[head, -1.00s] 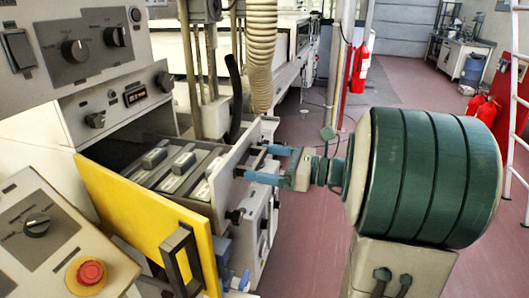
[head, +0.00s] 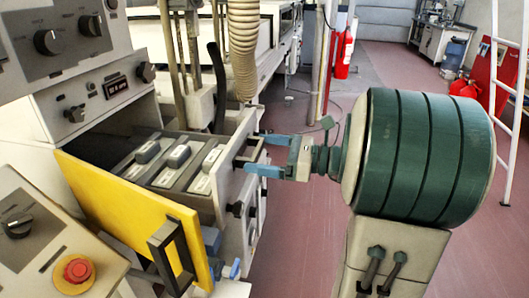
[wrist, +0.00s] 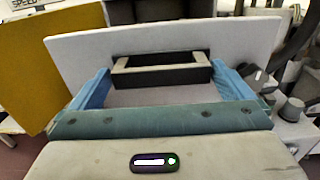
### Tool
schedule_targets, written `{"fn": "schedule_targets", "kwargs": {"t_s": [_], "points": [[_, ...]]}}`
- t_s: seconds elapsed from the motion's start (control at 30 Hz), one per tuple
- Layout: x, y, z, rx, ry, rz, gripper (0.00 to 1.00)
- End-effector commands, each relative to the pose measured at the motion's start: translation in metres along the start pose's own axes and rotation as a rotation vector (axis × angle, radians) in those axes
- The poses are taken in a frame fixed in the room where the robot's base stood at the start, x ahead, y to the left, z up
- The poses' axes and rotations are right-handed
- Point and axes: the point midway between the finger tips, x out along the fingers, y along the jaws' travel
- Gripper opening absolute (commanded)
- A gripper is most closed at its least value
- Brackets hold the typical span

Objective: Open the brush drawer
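A pale grey drawer (head: 236,168) stands pulled out of the machine. Several grey brush-like blocks (head: 178,156) lie inside it. Its dark bar handle (head: 250,151) also shows in the wrist view (wrist: 161,71), centred between my fingers. My gripper (head: 268,155) is open, its two blue fingers in front of the drawer front, one on each side of the handle. I see nothing held. Whether the fingertips touch the drawer front is hard to tell.
A yellow panel (head: 120,215) with a black handle stands left of the drawer, close to it. A control box with a red button (head: 78,270) is at the lower left. A ribbed hose (head: 243,50) hangs behind the drawer. The floor (head: 310,230) to the right is clear.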

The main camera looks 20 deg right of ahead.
Motion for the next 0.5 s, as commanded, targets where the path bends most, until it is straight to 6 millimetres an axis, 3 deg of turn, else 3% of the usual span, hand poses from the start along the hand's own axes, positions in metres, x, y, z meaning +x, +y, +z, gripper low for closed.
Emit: {"fn": "schedule_targets", "kwargs": {"t_s": [0.17, 0.5], "points": [[-0.016, -0.001, 0.000, -0.001, 0.000, -0.004, 1.00], [-0.091, -0.001, -0.001, 0.000, 0.001, -0.005, 1.00]]}}
